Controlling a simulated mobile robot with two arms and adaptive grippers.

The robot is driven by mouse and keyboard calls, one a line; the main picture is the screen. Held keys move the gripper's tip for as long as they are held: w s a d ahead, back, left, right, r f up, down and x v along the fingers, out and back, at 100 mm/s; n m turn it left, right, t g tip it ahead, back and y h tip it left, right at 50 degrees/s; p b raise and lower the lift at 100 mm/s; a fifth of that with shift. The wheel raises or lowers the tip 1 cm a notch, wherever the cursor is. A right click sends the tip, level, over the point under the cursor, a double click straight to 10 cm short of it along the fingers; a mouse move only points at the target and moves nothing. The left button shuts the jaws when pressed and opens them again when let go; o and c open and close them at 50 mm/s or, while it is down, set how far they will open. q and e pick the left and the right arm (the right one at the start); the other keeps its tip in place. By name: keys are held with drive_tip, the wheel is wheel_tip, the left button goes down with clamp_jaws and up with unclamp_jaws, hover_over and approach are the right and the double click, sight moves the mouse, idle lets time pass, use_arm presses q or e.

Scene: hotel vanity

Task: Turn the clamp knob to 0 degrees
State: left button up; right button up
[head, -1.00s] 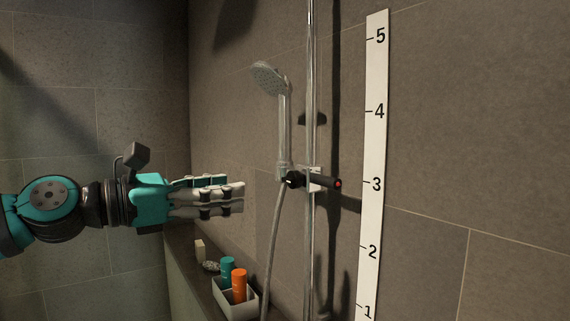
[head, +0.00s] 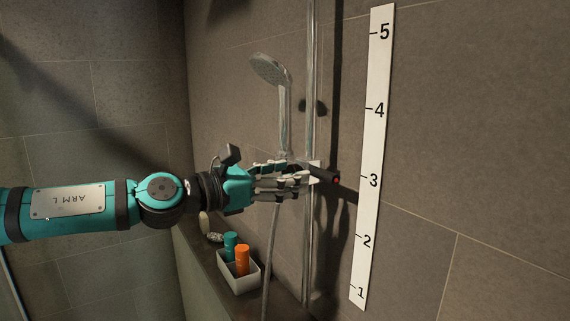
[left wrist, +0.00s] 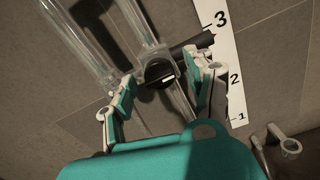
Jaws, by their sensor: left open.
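The clamp knob (left wrist: 160,73) is a dark round knob with a short white mark on its face, in the left wrist view. It sits on the clamp of the chrome shower rail (head: 309,90). A black lever with a red end (head: 325,175) sticks out to the right of the clamp. My left gripper (head: 303,180) is open, its fingers reaching the clamp from the left. In the left wrist view its fingertips (left wrist: 163,76) lie on both sides of the knob; I cannot tell whether they touch it. In the head view the fingers hide the knob. My right gripper is not in view.
A hand shower (head: 270,69) hangs at the rail, with its hose (head: 270,250) running down. A white numbered scale strip (head: 374,150) is on the wall to the right. A white caddy (head: 238,278) with teal and orange bottles stands on the ledge below the arm.

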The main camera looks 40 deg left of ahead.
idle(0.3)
use_arm(q)
clamp_jaws()
drive_tip(key=shift+n, duration=0.3)
drive_tip(key=n, duration=0.8)
drive_tip(key=n+p, duration=0.1)
drive_tip(key=n, duration=0.8)
drive_tip(key=shift+d+r, duration=0.1)
drive_tip(key=shift+r, duration=0.1)
drive_tip(key=shift+n, duration=0.3)
idle(0.4)
